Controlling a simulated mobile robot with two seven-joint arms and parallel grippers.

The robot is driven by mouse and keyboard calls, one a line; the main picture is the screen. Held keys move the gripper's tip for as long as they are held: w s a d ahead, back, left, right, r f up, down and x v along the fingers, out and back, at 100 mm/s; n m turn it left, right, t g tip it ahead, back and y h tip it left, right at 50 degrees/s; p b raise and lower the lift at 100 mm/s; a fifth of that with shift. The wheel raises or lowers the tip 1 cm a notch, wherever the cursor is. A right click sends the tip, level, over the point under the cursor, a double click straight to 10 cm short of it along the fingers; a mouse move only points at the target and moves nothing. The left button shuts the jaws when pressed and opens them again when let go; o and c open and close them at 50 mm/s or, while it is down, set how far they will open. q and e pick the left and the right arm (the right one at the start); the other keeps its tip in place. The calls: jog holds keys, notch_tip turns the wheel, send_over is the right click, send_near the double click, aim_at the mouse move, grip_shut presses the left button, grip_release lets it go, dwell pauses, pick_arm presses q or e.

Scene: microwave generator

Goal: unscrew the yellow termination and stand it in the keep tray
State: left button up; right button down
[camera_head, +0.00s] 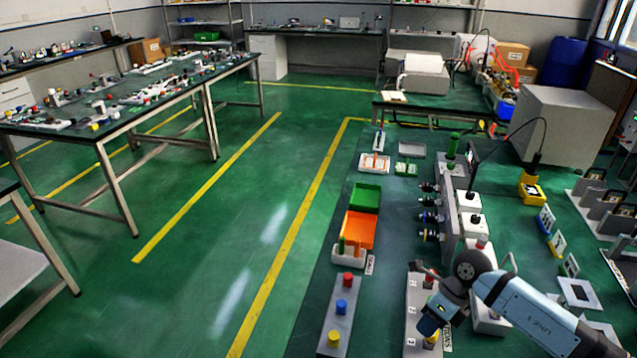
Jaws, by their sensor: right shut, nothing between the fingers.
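Black terminations stick out to the left from the upright grey panel (449,212). The lowest, with a yellow band, is the yellow termination (431,236); a blue-banded one (429,217) is just above it. My right gripper (428,326) is shut and empty, pointing down over a long grey tray (414,296) with numbered places, well in front of the panel. A small yellow part (433,337) shows beside its tip; I cannot tell whether they touch. The tray's right side is partly hidden by my arm. I cannot read which tray is the keep tray. My left gripper is out of view.
A grey block with red, blue and yellow knobs (341,308) lies left of the tray. An orange bin (360,229) and a green bin (365,197) stand behind it. White boxes (469,226) stand right of the panel. The bench's left edge is close to the bins.

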aim_at(437, 342)
jog(key=w+d+h, duration=0.2)
jog(key=d+h, duration=0.1)
jog(key=d, duration=0.2)
jog(key=f+b, duration=0.4)
jog(key=f, duration=0.2)
jog(key=shift+d+b, duration=0.2)
jog(key=shift+b, duration=0.15)
jog(key=shift+w+f, duration=0.1)
jog(key=shift+f, duration=0.1)
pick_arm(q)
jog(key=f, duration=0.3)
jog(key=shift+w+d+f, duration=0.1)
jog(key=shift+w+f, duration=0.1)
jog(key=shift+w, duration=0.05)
